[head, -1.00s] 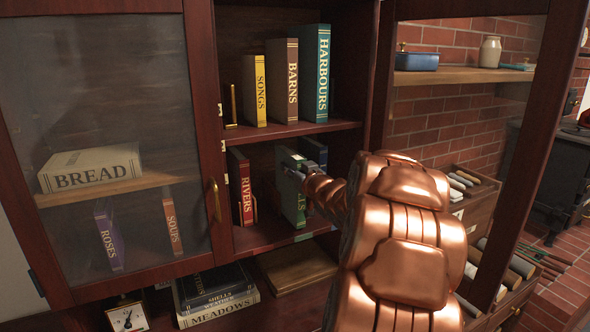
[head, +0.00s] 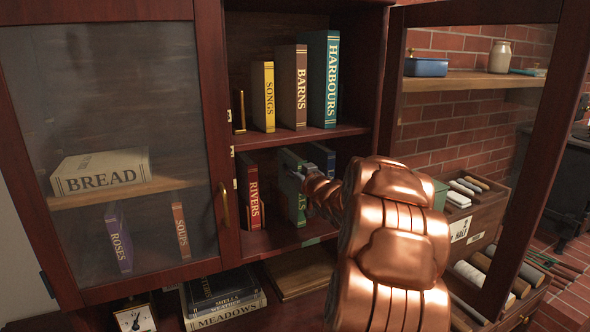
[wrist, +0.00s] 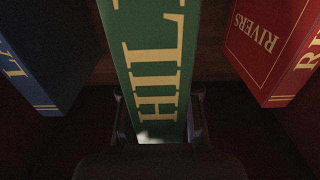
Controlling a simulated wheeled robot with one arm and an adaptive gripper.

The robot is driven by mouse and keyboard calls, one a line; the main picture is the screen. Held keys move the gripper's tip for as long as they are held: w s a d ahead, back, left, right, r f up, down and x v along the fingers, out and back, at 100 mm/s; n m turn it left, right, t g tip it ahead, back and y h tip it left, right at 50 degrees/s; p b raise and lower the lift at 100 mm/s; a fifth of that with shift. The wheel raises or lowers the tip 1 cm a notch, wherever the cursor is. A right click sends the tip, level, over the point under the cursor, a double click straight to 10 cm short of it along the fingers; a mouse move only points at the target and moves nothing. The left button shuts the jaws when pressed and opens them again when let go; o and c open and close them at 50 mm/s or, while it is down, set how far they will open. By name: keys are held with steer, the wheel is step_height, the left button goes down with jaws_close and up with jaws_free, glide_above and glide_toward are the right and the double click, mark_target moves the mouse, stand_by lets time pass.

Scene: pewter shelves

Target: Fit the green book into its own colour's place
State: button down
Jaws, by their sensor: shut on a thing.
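The green book (head: 292,205) stands upright inside the lower shelf bay, between the red RIVERS book (head: 250,195) and a blue book (head: 322,158). My gripper (head: 297,178) is shut on it, and my arm hides part of it. In the wrist view the green book (wrist: 153,50) fills the middle, its gold letters showing, with a finger of my gripper (wrist: 158,118) on each side. Gaps separate it from the blue book (wrist: 42,55) at left and the red book (wrist: 275,50) at right. A green strip (head: 311,241) marks the shelf's front edge below it.
Yellow, brown and teal books (head: 325,80) stand on the shelf above. A glazed door (head: 110,150) closes the left side; an open glazed door frame (head: 520,170) is at right. Stacked books (head: 222,297) and a clock (head: 134,318) sit below.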

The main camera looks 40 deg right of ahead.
steer(key=shift+f, duration=0.1)
stand_by(0.3)
steer(key=c, duration=0.8)
jaws_free()
steer(key=shift+o, duration=0.2)
steer(key=shift+f, duration=0.1)
steer(key=v, duration=1.2)
steer(key=shift+w+a, duration=0.1)
